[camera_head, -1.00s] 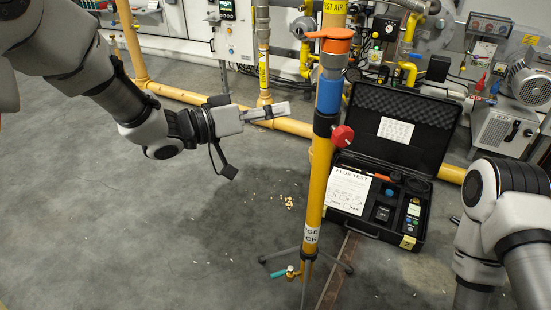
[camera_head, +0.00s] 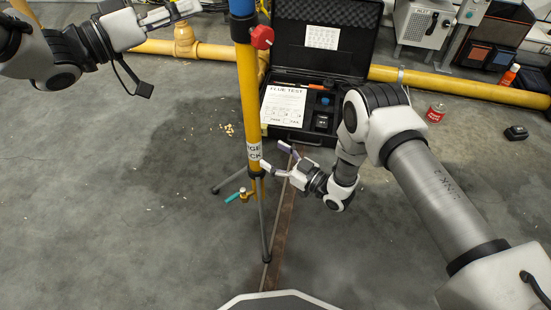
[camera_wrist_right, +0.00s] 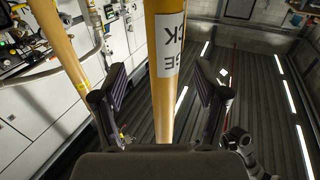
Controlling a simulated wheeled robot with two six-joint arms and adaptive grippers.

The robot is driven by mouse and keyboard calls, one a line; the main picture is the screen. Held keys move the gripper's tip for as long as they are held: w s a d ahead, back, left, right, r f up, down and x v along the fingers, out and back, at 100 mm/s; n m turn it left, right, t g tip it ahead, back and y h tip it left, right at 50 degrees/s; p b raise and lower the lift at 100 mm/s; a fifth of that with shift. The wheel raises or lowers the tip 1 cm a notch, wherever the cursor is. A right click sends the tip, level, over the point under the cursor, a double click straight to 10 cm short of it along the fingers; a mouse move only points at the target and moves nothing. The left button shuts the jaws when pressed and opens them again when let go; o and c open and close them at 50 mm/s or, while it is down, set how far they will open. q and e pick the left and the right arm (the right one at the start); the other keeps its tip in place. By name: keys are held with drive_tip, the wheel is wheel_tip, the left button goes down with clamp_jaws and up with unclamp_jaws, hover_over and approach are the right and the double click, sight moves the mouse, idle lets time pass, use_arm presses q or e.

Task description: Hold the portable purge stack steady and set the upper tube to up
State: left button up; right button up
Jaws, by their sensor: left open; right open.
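The portable purge stack is a yellow pole (camera_head: 249,105) standing upright on a dark tripod, with a white label low on it. A blue sleeve (camera_head: 242,8) and a red knob (camera_head: 262,37) show near the top edge of the head view; the pole above is cut off. My right gripper (camera_head: 277,157) is open just right of the pole at label height. In the right wrist view the labelled pole (camera_wrist_right: 164,85) appears between its two open fingers, with gaps on both sides. My left gripper (camera_head: 172,14) is open and empty, left of the blue sleeve.
An open black case (camera_head: 330,70) lies behind the pole. A yellow floor pipe (camera_head: 460,87) runs across the back. A teal-handled valve (camera_head: 233,197) sits low on the stack. The left floor is largely clear.

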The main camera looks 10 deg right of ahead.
sight(260, 151)
drive_tip(key=shift+s+a+f, duration=0.15)
drive_tip(key=shift+s+f, duration=0.1)
drive_tip(key=shift+f, duration=0.15)
drive_tip(key=x, duration=0.7)
drive_tip(key=shift+w+a+f, duration=0.15)
clamp_jaws()
use_arm(q)
drive_tip(key=o, duration=0.6)
drive_tip(key=w+d+m+g, duration=0.1)
drive_tip(key=w+d+m, duration=0.1)
drive_tip(key=d+m, duration=0.1)
drive_tip(key=w+d+m+g+h, duration=0.1)
drive_tip(key=w+d+m+g, duration=0.1)
drive_tip(key=d+m, duration=0.1)
drive_tip(key=w+d+r+m+g+h, duration=0.1)
drive_tip(key=w+d+m, duration=0.1)
drive_tip(key=d, duration=0.2)
drive_tip(key=shift+w+m, duration=0.1)
drive_tip(key=shift+m, duration=0.3)
clamp_jaws()
